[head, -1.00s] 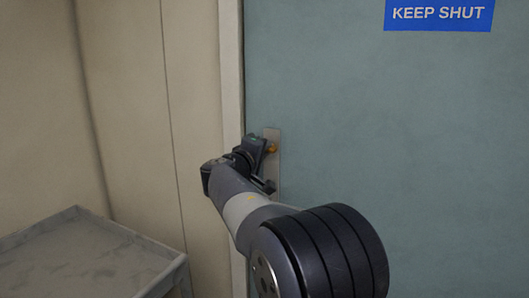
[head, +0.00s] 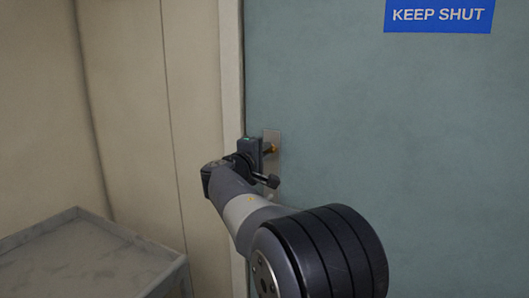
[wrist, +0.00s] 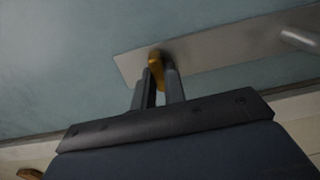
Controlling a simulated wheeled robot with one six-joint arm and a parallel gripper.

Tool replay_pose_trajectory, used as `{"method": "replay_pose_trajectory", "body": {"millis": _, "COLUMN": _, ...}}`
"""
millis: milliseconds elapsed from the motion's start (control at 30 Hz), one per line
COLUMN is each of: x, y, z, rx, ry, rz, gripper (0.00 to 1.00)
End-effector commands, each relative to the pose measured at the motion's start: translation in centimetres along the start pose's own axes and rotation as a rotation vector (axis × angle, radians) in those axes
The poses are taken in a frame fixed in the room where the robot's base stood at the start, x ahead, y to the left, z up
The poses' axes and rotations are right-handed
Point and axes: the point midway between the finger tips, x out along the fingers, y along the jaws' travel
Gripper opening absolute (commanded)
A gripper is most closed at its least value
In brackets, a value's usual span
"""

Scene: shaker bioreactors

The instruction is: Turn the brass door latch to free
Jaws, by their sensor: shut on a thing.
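The brass latch (wrist: 156,60) sits on a metal plate (wrist: 215,50) on the blue-green door. In the wrist view my gripper (wrist: 160,78) has its two dark fingers shut on the latch, one on each side. In the head view the latch (head: 271,149) shows as a small brass spot at the plate (head: 273,137), with my gripper (head: 264,149) right against it. Most of the latch is hidden by my gripper in the head view.
The door (head: 400,130) bears a blue "KEEP SHUT" sign (head: 438,15). A pale frame and beige wall (head: 150,120) stand left of it. A grey tray-like top (head: 85,260) is at lower left. A metal rod-like part (wrist: 300,40) shows on the plate's right.

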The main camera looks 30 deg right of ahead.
Motion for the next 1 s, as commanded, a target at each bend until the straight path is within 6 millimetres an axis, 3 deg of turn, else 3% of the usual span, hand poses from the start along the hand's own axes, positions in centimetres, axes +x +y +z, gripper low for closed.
{"method": "replay_pose_trajectory", "body": {"millis": 67, "x": 0.0, "y": -0.1, "z": 0.0, "rx": -0.003, "ry": 0.000, "rz": 0.000, "gripper": 0.00}}
{"method": "replay_pose_trajectory", "body": {"millis": 100, "x": 0.0, "y": -0.1, "z": 0.0, "rx": -0.003, "ry": 0.000, "rz": 0.000, "gripper": 0.15}}
{"method": "replay_pose_trajectory", "body": {"millis": 333, "x": 0.0, "y": 0.0, "z": 0.0, "rx": -0.001, "ry": 0.000, "rz": 0.000, "gripper": 0.34}}
{"method": "replay_pose_trajectory", "body": {"millis": 667, "x": -0.7, "y": 0.0, "z": -0.1, "rx": 0.000, "ry": 0.002, "rz": 0.001, "gripper": 0.34}}
{"method": "replay_pose_trajectory", "body": {"millis": 1000, "x": -7.0, "y": -0.1, "z": -0.1, "rx": 0.000, "ry": 0.005, "rz": 0.001, "gripper": 0.34}}
